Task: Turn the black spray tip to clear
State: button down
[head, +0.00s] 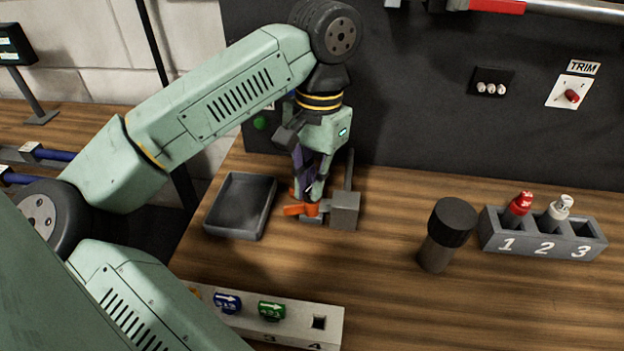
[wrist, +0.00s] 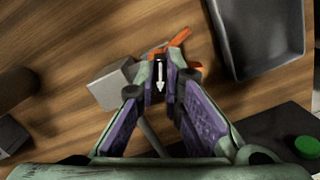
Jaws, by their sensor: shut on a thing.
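The black spray tip (wrist: 160,77) bears a white arrow that points down in the wrist view, toward my palm. My gripper (head: 309,193) reaches down over the bench and is shut on this tip, one purple-padded finger on each side. In the wrist view the fingertips of my gripper (wrist: 160,88) meet the tip's sides. An orange part (wrist: 180,37) lies just beyond the tip, and a grey block (wrist: 108,90) stands to its left.
An empty dark tray (head: 208,222) stands left of my gripper. A dark cylinder (head: 445,235) and a numbered rack (head: 540,246) with a red tip (head: 519,205) and white tip (head: 559,207) stand right. A light numbered block (head: 330,340) is in front. Bare wood lies between.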

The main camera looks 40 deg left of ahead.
jog(key=shift+s+a+f+m, duration=0.1)
jog(key=shift+s+f+m, duration=0.05)
jog(key=shift+m, duration=0.95)
jog(key=c, duration=1.6)
grip_release()
jog(key=shift+c, duration=0.2)
jog(key=shift+o, duration=0.2)
jog(key=o, duration=0.5)
jog(key=shift+w+r+p, duration=0.15)
jog(key=shift+r, duration=1.05)
jog(key=shift+w+r+p, duration=0.1)
jog(key=shift+w+r, duration=0.1)
jog(key=shift+r, duration=1)
jog(key=shift+w+r+p, duration=0.15)
jog(key=shift+r, duration=1.05)
